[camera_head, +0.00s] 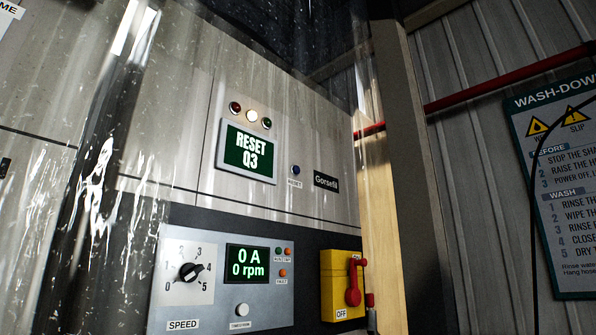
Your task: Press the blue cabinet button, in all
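The blue button (295,170) is a small dark-blue round knob on the grey cabinet (310,205), to the right of a green display (248,151) that reads "RESET Q3". Nothing touches the button. Neither of my grippers shows in the head view.
Clear, streaked plastic sheeting (100,180) hangs at the left. Below are a speed dial (190,272), a "0 A 0 rpm" display (248,263), a white button (242,309) and a yellow switch box (335,285) with a red handle marked OFF. A post (415,150) stands right.

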